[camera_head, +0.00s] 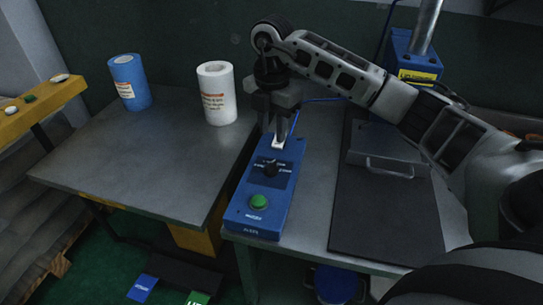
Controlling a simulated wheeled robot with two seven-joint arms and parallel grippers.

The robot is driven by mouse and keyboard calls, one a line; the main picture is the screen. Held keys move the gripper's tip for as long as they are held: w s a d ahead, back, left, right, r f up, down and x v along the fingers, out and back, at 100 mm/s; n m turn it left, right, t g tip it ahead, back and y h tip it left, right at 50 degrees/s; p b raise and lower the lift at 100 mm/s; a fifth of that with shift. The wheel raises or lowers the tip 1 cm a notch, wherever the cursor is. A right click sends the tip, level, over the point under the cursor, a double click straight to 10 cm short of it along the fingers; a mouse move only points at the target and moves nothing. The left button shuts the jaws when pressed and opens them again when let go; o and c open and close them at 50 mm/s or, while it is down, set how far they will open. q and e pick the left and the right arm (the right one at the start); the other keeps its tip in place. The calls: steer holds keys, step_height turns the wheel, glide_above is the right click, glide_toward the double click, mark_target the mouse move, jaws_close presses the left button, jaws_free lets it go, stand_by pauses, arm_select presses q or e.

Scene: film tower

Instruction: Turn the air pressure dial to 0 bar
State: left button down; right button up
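A blue control box (258,205) lies lengthwise on the grey table. A black dial (271,168) sits near its middle, with small white lettering around it that is too small to read. A green button (258,202) is at the near end. My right gripper (281,137) points down over the far part of the box, beyond the dial and apart from it. A small white piece shows at its fingertips; I cannot tell whether it is gripped or how wide the fingers are. My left gripper is out of view.
A blue roll (129,82) and a white roll (216,93) stand on the left table (150,160). A dark panel with a handle (381,166) lies right of the box, under my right arm. A blue post base (413,62) stands behind.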

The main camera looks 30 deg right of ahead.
mark_target(272, 163)
step_height(272, 163, down, 9)
steer(key=shift+f+p, duration=0.2)
steer(key=shift+p, duration=0.2)
jaws_close()
